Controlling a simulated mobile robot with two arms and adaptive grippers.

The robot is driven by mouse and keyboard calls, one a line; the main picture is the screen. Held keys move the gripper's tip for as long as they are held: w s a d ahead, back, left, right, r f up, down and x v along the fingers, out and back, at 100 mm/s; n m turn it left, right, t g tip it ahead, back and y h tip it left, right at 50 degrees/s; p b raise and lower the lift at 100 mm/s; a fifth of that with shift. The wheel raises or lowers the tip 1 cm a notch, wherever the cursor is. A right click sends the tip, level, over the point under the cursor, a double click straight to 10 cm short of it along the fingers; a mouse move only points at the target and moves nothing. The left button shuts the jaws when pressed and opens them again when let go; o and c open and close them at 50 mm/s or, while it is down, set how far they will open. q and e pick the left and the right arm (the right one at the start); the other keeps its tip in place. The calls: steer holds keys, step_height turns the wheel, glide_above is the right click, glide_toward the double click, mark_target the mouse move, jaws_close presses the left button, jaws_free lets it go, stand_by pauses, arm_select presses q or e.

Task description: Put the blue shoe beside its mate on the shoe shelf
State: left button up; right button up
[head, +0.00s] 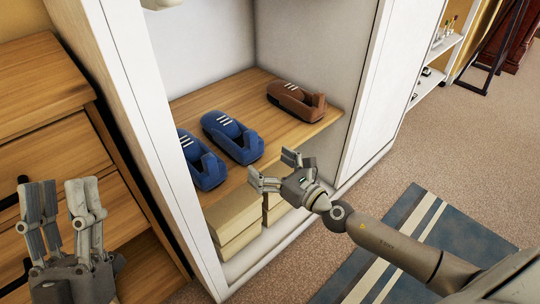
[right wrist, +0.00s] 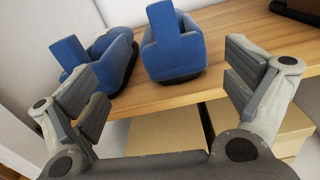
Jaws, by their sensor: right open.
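Two blue shoes with white stripes stand side by side on the wooden shoe shelf (head: 262,107). The left blue shoe (head: 205,168) is partly hidden by the cabinet's white side panel; the right blue shoe (head: 236,140) is in full view. In the right wrist view, the right blue shoe (right wrist: 174,48) is centred beyond the fingers and the left blue shoe (right wrist: 105,58) is beside it. My right gripper (head: 278,172) is open and empty, just in front of the shelf edge and apart from the shoes. My left gripper (head: 64,215) is open and empty before the drawers.
A brown shoe (head: 297,100) stands at the shelf's right end. Cardboard-coloured boxes (head: 235,222) sit below the shelf. White cabinet sides (head: 152,130) bound the opening. A wooden drawer unit (head: 50,115) stands at left; a striped rug (head: 400,245) lies at right.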

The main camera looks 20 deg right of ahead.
steer(key=s+a+r+m+y, duration=0.6)
steer(key=s+a+r+m, duration=0.45)
steer(key=a+m, duration=0.45)
steer(key=s+d+r+m+t+h, duration=0.2)
steer(key=s+d+r+m+t, duration=0.1)
steer(key=r+m, duration=0.4)
steer(key=s+d+r+m+t+h, duration=0.2)
steer(key=r+m+t, duration=0.4)
steer(key=m, duration=0.8)
step_height(320, 180, up, 2)
steer(key=s+d, duration=0.1)
steer(key=s, duration=0.1)
steer(key=shift+s+d+t+h, duration=0.3)
steer(key=shift+s+h, duration=0.1)
steer(key=shift+r, duration=0.1)
